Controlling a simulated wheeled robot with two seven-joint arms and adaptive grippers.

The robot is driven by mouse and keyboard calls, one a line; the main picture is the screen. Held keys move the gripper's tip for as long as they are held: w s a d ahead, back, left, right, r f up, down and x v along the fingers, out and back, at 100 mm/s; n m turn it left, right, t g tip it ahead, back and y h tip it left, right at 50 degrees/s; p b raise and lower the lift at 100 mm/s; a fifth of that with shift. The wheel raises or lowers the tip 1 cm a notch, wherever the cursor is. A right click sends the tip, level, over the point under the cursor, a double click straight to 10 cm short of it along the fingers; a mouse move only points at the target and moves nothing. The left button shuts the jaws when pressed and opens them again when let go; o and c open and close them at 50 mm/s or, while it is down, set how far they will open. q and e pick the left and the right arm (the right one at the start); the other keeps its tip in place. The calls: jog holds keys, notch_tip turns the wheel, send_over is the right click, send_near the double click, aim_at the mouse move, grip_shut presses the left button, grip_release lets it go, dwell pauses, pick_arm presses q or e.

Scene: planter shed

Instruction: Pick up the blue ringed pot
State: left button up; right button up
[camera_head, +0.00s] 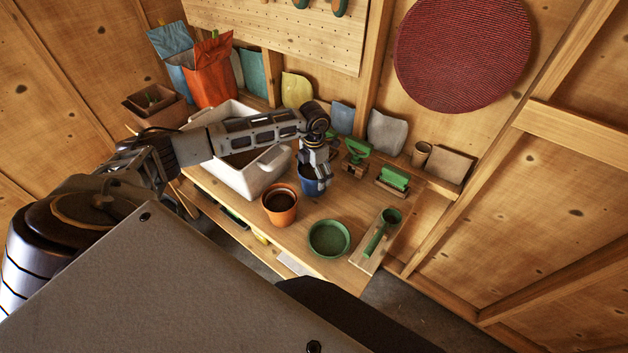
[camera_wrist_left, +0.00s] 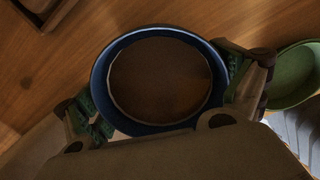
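The blue pot (camera_head: 311,185) stands upright near the middle of the bench, behind an orange pot (camera_head: 279,204). Any rings on its side are too small or hidden to make out. My left gripper (camera_head: 315,172) comes down over it from above. In the left wrist view, the blue pot (camera_wrist_left: 103,67) shows its round rim and brown inside. The left gripper's (camera_wrist_left: 163,95) green-padded fingers sit against opposite sides of the rim, shut on the pot. I cannot tell whether its base touches the bench. My right gripper is not in view.
A green saucer (camera_head: 345,250) lies at front right, beside a board (camera_head: 370,262) with a green scoop (camera_head: 379,234). A white tub (camera_head: 236,178) stands left of the pot under my arm. Green-handled brushes (camera_head: 394,179) stand to the right. Bags (camera_head: 211,77) line the back left.

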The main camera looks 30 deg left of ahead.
pick_arm(q)
jog(key=c, duration=0.6)
jog(key=shift+r, duration=0.15)
notch_tip(320, 180, up, 18)
jog(key=b, duration=0.2)
jog(key=shift+b, duration=0.3)
jog(key=shift+f, duration=0.25)
dwell(0.3)
